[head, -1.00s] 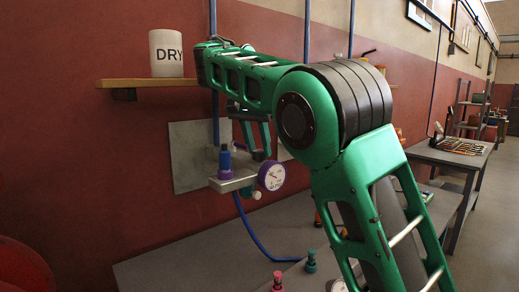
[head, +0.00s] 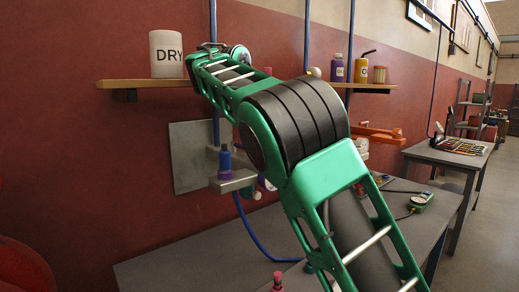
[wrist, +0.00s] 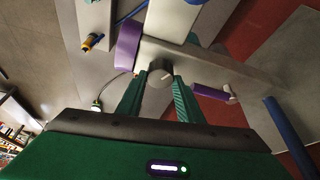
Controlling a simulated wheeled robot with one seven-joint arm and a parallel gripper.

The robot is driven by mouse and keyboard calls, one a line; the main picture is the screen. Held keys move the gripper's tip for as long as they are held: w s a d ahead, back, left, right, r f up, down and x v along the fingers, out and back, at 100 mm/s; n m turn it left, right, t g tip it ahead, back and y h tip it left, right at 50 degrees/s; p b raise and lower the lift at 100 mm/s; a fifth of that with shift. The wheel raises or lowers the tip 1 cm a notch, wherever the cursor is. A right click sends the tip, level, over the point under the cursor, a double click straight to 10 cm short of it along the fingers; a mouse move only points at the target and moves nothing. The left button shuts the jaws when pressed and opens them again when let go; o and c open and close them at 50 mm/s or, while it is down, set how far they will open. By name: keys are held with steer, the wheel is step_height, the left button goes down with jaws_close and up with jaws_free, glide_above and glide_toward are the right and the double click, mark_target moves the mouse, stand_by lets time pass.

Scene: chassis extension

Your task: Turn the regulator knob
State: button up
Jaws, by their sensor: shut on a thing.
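The regulator is a grey metal block (head: 238,181) on a grey wall plate (head: 186,158), with a blue-and-purple fitting (head: 225,163) at its left. Its round purple gauge is mostly hidden behind my arm in the head view and shows edge-on in the wrist view (wrist: 128,46). The grey regulator knob (wrist: 160,72) sits on the block in the wrist view. My gripper (wrist: 160,88) has its two green fingers on either side of the knob and is shut on it. The gripper is hidden behind my arm in the head view.
A shelf (head: 148,83) with a white DRY canister (head: 166,54) is above the regulator. A blue hose (head: 254,228) hangs below it to the grey workbench (head: 190,262). Bottles (head: 361,69) stand on the right shelf. A purple fitting (wrist: 211,92) lies right of the fingers.

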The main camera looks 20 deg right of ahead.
mark_target(225, 151)
steer(key=o, duration=1)
steer(key=shift+w+a, duration=0.15)
steer(key=shift+a, duration=0.25)
steer(key=shift+d, duration=0.15)
steer(key=shift+r, duration=0.35)
steer(key=s+a, duration=0.2)
steer(key=a, duration=0.1)
steer(key=s+a, duration=0.2)
steer(key=a, duration=0.2)
steer(key=s+a, duration=0.2)
steer(key=a, duration=0.1)
steer(key=shift+s+a+r, duration=0.15)
steer(key=shift+s+a, duration=0.05)
steer(key=shift+s, duration=0.15)
